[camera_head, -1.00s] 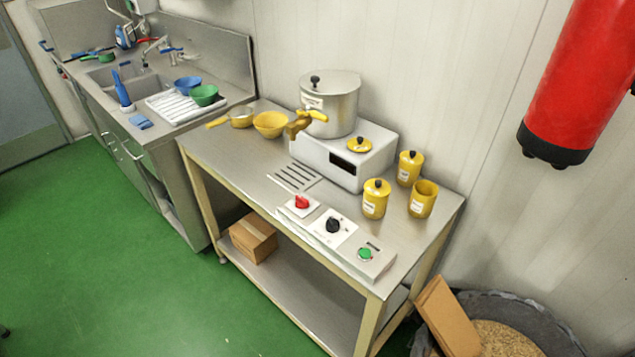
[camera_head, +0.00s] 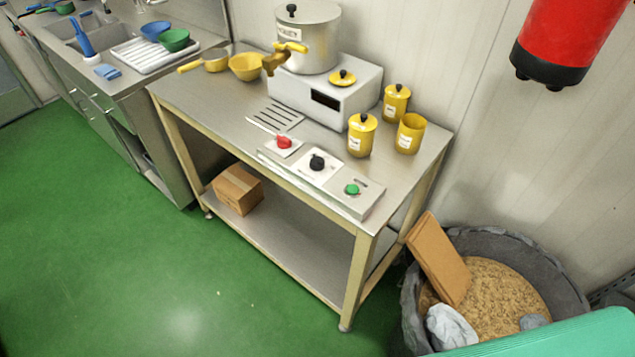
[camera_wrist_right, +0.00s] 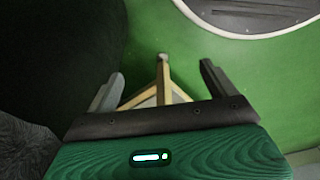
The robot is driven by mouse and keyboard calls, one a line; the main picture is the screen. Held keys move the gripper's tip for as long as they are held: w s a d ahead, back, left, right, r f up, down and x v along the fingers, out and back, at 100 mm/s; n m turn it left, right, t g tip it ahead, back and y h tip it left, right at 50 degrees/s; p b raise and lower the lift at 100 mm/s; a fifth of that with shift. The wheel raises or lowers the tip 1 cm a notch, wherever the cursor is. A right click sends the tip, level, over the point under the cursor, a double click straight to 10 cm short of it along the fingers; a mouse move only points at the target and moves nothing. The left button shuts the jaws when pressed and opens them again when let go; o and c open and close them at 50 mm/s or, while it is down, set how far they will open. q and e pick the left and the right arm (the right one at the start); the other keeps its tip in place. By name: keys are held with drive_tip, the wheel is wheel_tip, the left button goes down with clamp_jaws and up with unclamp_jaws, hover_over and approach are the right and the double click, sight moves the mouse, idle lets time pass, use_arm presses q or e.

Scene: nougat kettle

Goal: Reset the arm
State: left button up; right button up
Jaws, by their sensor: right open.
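My right gripper (camera_wrist_right: 160,82) shows in the right wrist view. Its two dark fingers are spread apart with nothing between them, above a green casing. Beyond the fingers I see the green floor and a pale table leg and frame, apart from the gripper. In the head view, a teal part of my right arm (camera_head: 560,338) enters at the bottom right corner, in front of the tub. The right fingers are not visible there. My left gripper is in neither view.
A steel worktable (camera_head: 215,98) carries a honey pot (camera_head: 310,45) on a white heater (camera_head: 350,98), yellow canisters (camera_head: 362,135) and a control panel (camera_head: 335,185). A grey tub (camera_head: 410,310) of grain stands right of it. A red cylinder (camera_head: 575,40) hangs upper right. Green floor (camera_head: 120,270) is clear at left.

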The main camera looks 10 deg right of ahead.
use_arm(q)
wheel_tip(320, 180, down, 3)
drive_tip(key=b, duration=0.2)
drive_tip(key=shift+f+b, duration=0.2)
drive_tip(key=shift+b, duration=0.2)
use_arm(e)
drive_tip(key=s+d+f+g, duration=0.1)
drive_tip(key=s+d+f, duration=0.2)
drive_tip(key=s+f, duration=1.1)
drive_tip(key=shift+s+f, duration=0.4)
drive_tip(key=shift+f, duration=0.05)
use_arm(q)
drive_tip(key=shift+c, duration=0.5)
use_arm(e)
drive_tip(key=shift+c, duration=0.5)
